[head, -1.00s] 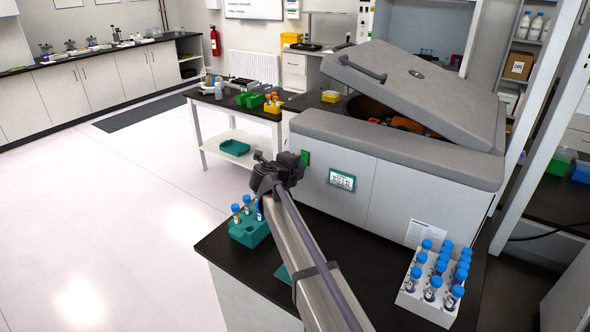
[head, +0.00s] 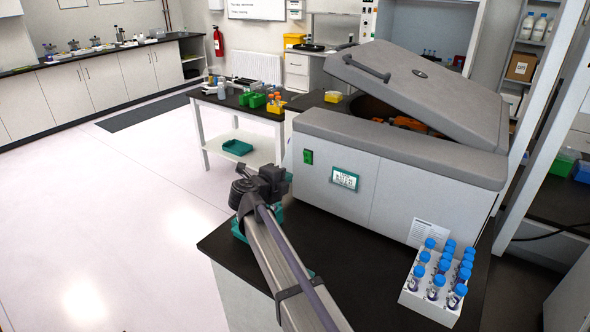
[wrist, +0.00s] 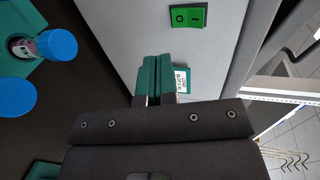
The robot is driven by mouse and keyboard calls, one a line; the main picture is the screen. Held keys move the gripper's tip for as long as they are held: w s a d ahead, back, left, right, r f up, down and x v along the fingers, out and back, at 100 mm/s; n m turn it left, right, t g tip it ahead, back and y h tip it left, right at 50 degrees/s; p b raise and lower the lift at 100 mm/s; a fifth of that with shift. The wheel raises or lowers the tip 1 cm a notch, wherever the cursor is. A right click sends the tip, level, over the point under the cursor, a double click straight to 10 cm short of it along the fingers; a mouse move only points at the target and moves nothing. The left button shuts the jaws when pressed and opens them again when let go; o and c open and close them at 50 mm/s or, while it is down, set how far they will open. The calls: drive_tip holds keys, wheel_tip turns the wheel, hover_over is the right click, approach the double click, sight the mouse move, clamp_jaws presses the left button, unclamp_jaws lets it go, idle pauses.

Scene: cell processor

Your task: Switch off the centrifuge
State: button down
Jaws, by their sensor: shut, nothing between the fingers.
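The centrifuge (head: 335,205) is a big grey machine on the black bench, its lid (head: 425,85) tilted open. A green rocker switch (head: 308,157) is on the left of its front face. In the wrist view the switch (wrist: 188,16) shows O and I halves; I cannot tell which is pressed.
A white rack (head: 428,303) of blue-capped tubes stands at the bench's right front. A teal rack (head: 238,232) is largely hidden behind my arm; blue-capped tubes (wrist: 58,44) show in the wrist view. The black bench top (head: 370,270) between is clear.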

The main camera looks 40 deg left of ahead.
drive_tip(key=v, duration=0.2)
drive_tip(key=f+v, duration=0.1)
drive_tip(key=v, duration=0.2)
drive_tip(key=shift+s+f, duration=0.1)
drive_tip(key=shift+s, duration=0.1)
